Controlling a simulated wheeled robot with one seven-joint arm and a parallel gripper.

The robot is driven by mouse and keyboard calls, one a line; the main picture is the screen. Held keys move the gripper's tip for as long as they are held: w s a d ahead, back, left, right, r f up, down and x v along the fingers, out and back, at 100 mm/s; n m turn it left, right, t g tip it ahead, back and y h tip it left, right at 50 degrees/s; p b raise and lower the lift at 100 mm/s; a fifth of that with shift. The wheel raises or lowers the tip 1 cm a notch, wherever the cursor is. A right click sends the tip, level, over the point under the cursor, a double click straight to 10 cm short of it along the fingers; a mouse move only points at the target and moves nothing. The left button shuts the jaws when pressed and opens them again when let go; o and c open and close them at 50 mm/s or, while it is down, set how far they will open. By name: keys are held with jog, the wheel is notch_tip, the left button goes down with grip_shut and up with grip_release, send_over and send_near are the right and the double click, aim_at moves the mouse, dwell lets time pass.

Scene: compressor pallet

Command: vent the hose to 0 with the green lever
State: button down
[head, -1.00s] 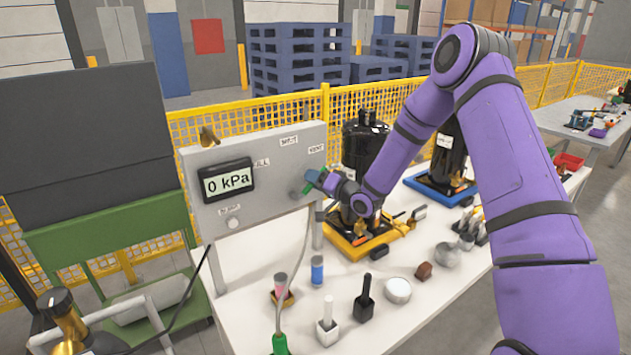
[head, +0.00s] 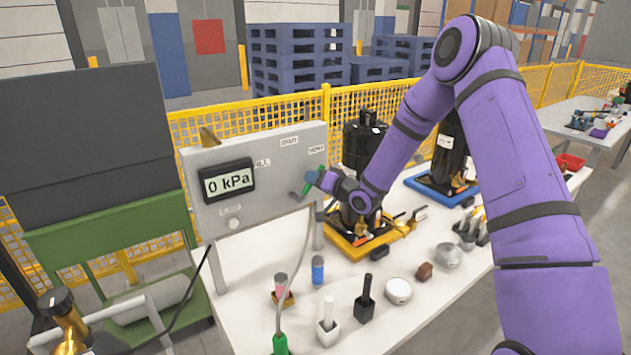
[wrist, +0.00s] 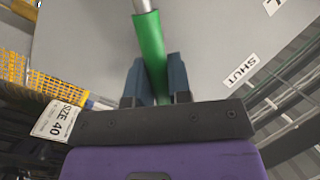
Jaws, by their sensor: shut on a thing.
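The grey panel (head: 285,155) stands upright at the back of the white table. Its display (head: 228,181) reads 0 kPa. The green lever (head: 306,187) is on the right part of the panel, below the SHUT and VENT labels, mostly covered by my gripper. In the wrist view, the lever's green sleeve (wrist: 150,50) on a metal rod lies between my two blue fingers. My gripper (head: 312,178) is shut on it. A hose (head: 300,250) runs down from the panel towards a green fitting (head: 280,343) at the table front.
A black compressor in a yellow tray (head: 345,248) stands right of the panel. Small containers, brushes and a white round tin (head: 398,290) stand along the table front. A yellow mesh fence (head: 220,125) runs behind.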

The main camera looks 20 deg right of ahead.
jog(key=n, duration=0.1)
jog(key=a+r+n, duration=0.1)
jog(key=a+n, duration=0.1)
jog(key=shift+s+a+r+n+g+h, duration=0.2)
jog(key=shift+s+r+n+g+h, duration=0.1)
jog(key=shift+s+n+g+h, duration=0.1)
jog(key=shift+s+a+r+n+h, duration=0.1)
jog(key=shift+s+a+n+h, duration=0.15)
jog(key=shift+a+n+h, duration=0.35)
jog(key=shift+s+a+r+n+h, duration=0.1)
jog(key=shift+s+a+n+h, duration=0.15)
jog(key=shift+a+n, duration=0.65)
jog(key=shift+d, duration=0.2)
jog(key=c, duration=1.1)
grip_release()
jog(key=shift+o, duration=0.2)
jog(key=v, duration=1)
jog(key=shift+s+d+r, duration=0.2)
jog(key=shift+s+r, duration=0.05)
